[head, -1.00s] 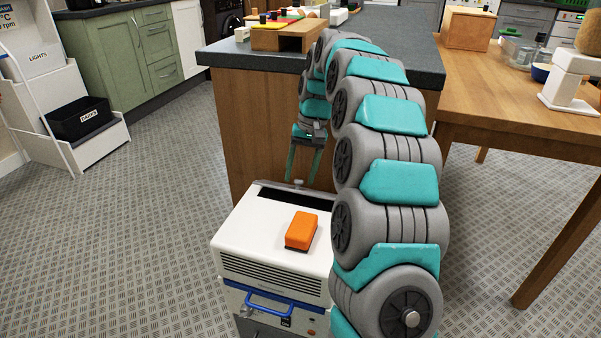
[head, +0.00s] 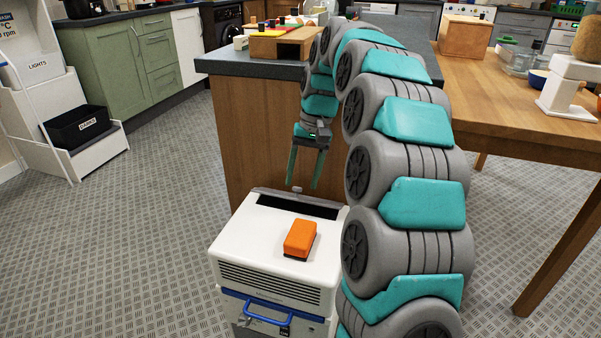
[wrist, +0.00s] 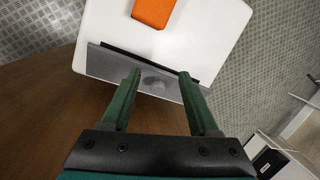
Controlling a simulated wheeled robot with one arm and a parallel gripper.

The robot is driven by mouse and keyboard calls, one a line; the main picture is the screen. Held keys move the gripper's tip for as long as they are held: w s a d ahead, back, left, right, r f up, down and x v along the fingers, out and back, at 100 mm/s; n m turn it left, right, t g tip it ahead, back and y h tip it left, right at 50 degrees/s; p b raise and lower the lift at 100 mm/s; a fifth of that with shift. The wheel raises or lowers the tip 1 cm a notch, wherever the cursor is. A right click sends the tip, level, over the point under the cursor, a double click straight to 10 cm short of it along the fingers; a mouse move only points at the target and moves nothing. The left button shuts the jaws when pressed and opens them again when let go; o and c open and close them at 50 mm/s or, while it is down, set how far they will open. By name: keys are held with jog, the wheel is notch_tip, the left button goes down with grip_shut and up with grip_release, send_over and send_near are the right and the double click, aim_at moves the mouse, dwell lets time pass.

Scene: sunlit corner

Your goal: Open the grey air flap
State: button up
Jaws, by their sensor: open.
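The grey air flap (wrist: 108,65) is a flat strip along the back edge of the top of a white appliance (head: 262,240). It carries a small rounded grey knob (wrist: 155,83), which shows in the head view (head: 297,189) at the appliance's rear edge. A dark band lies along the flap's front side; I cannot tell how far the flap is tilted. My gripper (head: 302,186) points down over the rear of the appliance. In the wrist view its two green fingers (wrist: 160,74) are apart and empty, with the knob between them in the picture. Contact cannot be told.
An orange block (head: 300,239) lies on the appliance's white top, in front of the flap. A blue handle (head: 267,313) is on the appliance's front. A wooden counter (head: 245,140) stands close behind. A wooden table (head: 510,110) is at right.

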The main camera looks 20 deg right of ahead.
jog(key=s+a+r+b, duration=0.1)
jog(key=s, duration=1.1)
jog(key=shift+a, duration=0.15)
jog(key=shift+c, duration=0.3)
